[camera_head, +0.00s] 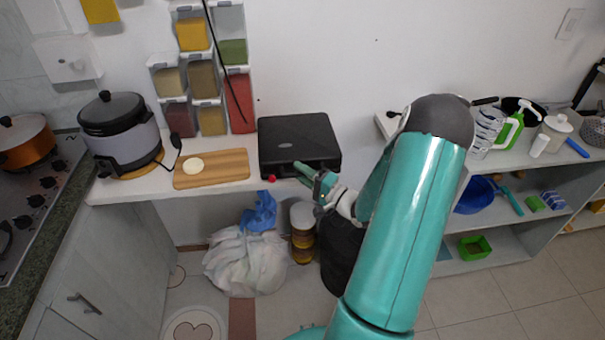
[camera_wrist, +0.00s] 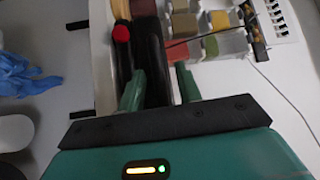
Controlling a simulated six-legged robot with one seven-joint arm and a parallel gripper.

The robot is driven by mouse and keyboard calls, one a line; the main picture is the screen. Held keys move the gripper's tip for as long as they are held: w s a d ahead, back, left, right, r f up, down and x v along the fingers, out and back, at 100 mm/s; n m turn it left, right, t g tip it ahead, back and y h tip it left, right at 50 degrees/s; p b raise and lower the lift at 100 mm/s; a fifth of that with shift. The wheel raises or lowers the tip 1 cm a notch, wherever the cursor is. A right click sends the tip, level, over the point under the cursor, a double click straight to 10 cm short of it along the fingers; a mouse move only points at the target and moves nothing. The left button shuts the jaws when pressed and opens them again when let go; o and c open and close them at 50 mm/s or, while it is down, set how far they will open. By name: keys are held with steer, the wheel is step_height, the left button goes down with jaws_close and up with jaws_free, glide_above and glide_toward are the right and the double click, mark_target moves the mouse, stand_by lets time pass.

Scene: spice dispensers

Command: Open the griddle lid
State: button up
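The griddle (camera_head: 298,138) is a black box with its lid down, on the white counter against the wall. A small red knob (camera_head: 272,178) shows at its front left; it also shows in the wrist view (camera_wrist: 121,33). My gripper (camera_head: 305,175) is at the griddle's front edge, right of the knob. In the wrist view, my gripper (camera_wrist: 160,82) has its two green fingers apart, with the dark griddle body (camera_wrist: 150,50) showing between and beyond them. I cannot tell whether a finger touches the lid. The front handle is not clearly visible.
A wooden board (camera_head: 212,170) with a pale round piece lies left of the griddle. A rice cooker (camera_head: 120,130) stands farther left. Stacked spice dispensers (camera_head: 205,85) hang on the wall behind. A white shelf (camera_head: 485,240) is at right. Bags and jars are below the counter.

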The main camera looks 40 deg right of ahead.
jaws_close()
steer(key=shift+r, duration=0.1)
